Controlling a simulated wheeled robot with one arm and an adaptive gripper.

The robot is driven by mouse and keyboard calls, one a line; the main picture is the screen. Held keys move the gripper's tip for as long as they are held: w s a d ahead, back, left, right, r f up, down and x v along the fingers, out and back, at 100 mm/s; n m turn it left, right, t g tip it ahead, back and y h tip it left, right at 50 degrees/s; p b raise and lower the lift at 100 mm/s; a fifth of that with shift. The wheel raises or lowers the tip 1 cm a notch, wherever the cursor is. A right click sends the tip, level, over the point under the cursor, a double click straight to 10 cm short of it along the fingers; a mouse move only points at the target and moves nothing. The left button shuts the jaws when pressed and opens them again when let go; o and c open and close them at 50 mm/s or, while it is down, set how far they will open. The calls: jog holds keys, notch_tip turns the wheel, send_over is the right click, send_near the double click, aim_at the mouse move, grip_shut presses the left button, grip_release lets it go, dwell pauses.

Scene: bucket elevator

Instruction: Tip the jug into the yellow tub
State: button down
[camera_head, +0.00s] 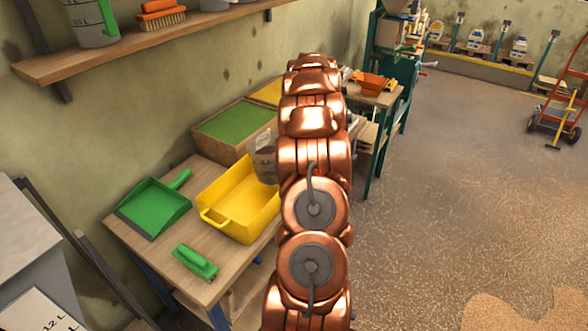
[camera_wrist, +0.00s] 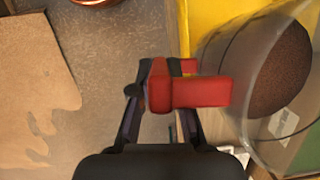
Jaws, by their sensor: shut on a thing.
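The yellow tub (camera_head: 232,222) stands on the wooden bench, its right end behind my copper arm. The jug (camera_head: 265,163) shows beside my arm at the tub's far right end, mostly hidden. In the wrist view the clear jug (camera_wrist: 246,100) has brown contents, a pale label and a red handle (camera_wrist: 205,92). My gripper (camera_wrist: 158,88) is shut on that handle. Part of the yellow tub (camera_wrist: 205,20) shows behind the jug. The jug looks near upright; its exact height over the tub cannot be told. My gripper is hidden in the head view.
A green dustpan (camera_head: 153,207) and a green brush (camera_head: 194,262) lie on the bench near the tub. A wooden box with a green inside (camera_head: 232,125) stands behind. A shelf (camera_head: 140,52) hangs above. Open floor (camera_head: 450,180) lies to the right, with a tan spill (camera_head: 515,308).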

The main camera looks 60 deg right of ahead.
jog(key=shift+s+d+r+h, duration=0.1)
jog(key=shift+r+h, duration=0.35)
jog(key=shift+h, duration=0.35)
jog(key=shift+r+h, duration=0.35)
jog(key=shift+h, duration=0.95)
jog(key=h, duration=0.3)
jog(key=shift+g, duration=0.4)
jog(key=shift+f+h, duration=0.15)
jog(key=shift+h, duration=0.55)
jog(key=shift+f+h+b, duration=0.3)
jog(key=shift+h+b, duration=0.3)
jog(key=shift+b, duration=0.45)
jog(key=shift+h+b, duration=0.3)
jog(key=shift+b, duration=0.15)
jog(key=shift+a+f+g+h+b, duration=0.3)
jog(key=shift+h+b, duration=0.3)
jog(key=shift+b, duration=0.35)
jog(key=shift+f+b, duration=0.15)
jog(key=shift+b, duration=0.3)
